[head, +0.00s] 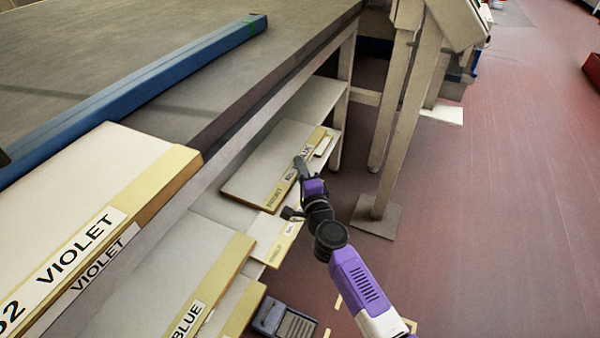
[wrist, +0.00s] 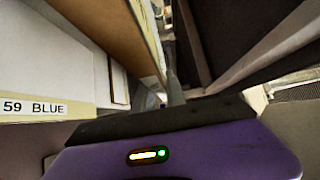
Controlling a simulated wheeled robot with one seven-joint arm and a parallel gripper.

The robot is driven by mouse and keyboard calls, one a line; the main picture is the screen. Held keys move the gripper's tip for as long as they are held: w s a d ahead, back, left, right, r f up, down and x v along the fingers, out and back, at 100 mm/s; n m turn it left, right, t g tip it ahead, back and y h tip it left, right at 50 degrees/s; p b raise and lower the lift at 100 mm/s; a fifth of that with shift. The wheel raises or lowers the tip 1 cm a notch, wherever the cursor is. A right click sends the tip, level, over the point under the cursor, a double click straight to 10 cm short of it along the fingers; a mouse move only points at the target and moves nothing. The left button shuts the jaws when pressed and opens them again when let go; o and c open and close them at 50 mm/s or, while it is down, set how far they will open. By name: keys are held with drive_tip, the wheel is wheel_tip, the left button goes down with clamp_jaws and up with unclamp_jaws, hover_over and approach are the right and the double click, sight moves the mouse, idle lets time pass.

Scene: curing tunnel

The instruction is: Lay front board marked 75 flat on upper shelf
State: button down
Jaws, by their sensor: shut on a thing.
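My gripper (head: 301,168) is shut on the front edge of a pale board (head: 262,160) under the table top in the head view. This board has a yellowish front strip with a white label; its number cannot be read. The board lies roughly level at the height of the upper shelf (head: 318,98); whether it rests fully on it cannot be told. In the wrist view a gripper finger (wrist: 173,85) meets the tan board edge (wrist: 110,25), and the far finger is hidden.
Another board (head: 275,238) lies lower, below the held one. A board labelled BLUE (head: 215,290) and boards labelled VIOLET (head: 95,240) are stacked at left. The wrist view shows a label 59 BLUE (wrist: 33,107).

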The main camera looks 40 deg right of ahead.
drive_tip(key=c, duration=1.4)
unclamp_jaws()
drive_tip(key=shift+o, duration=0.2)
